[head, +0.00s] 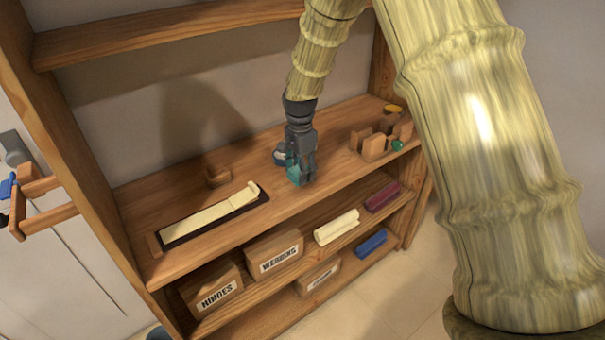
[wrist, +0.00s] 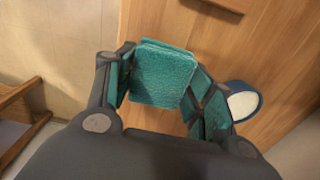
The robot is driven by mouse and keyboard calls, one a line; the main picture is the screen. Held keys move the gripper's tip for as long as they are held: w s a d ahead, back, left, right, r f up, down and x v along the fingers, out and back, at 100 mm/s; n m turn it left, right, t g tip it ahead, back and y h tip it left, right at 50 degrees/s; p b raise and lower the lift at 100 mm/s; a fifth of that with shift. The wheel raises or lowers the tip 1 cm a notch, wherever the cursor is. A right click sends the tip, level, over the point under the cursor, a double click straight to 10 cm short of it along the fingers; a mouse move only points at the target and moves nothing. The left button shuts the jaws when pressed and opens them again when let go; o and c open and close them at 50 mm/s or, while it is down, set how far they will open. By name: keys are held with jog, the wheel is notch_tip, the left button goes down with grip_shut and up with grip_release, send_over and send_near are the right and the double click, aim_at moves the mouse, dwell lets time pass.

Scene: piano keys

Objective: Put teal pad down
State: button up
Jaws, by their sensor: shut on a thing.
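The teal pad (wrist: 162,75) is a squarish, textured block between the fingers of my gripper (wrist: 165,88) in the wrist view. My gripper is shut on it. In the head view my gripper (head: 301,172) points down over the middle of the wooden worktop (head: 330,130), near its front edge. A bit of teal (head: 292,170) shows at its fingers there, mostly hidden by them. I cannot tell whether the pad touches the wood.
A dark blue round item with a pale top (wrist: 243,103) lies close beside my fingers. A wooden holder (head: 375,145) stands right.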

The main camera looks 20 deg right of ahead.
jog(key=shift+w+d, duration=0.15)
jog(key=shift+w, duration=0.05)
jog(key=shift+w+d+f+p, duration=0.25)
jog(key=shift+f+p, duration=0.15)
jog(key=shift+f, duration=0.15)
jog(key=shift+w+d+f+p, duration=0.1)
jog(key=shift+d+f+p, duration=0.1)
jog(key=shift+f+p, duration=0.25)
jog(key=shift+w+f+p, duration=0.1)
jog(key=shift+f+p, duration=0.25)
jog(key=shift+f, duration=0.25)
jog(key=o, duration=0.9)
jog(key=shift+f, duration=0.15)
jog(key=shift+f+b, duration=0.15)
jog(key=shift+b, duration=0.3)
jog(key=r+b, duration=0.1)
jog(key=r, duration=0.4)
jog(key=r+b, duration=0.1)
jog(key=r, duration=0.5)
jog(key=shift+s+d, duration=0.2)
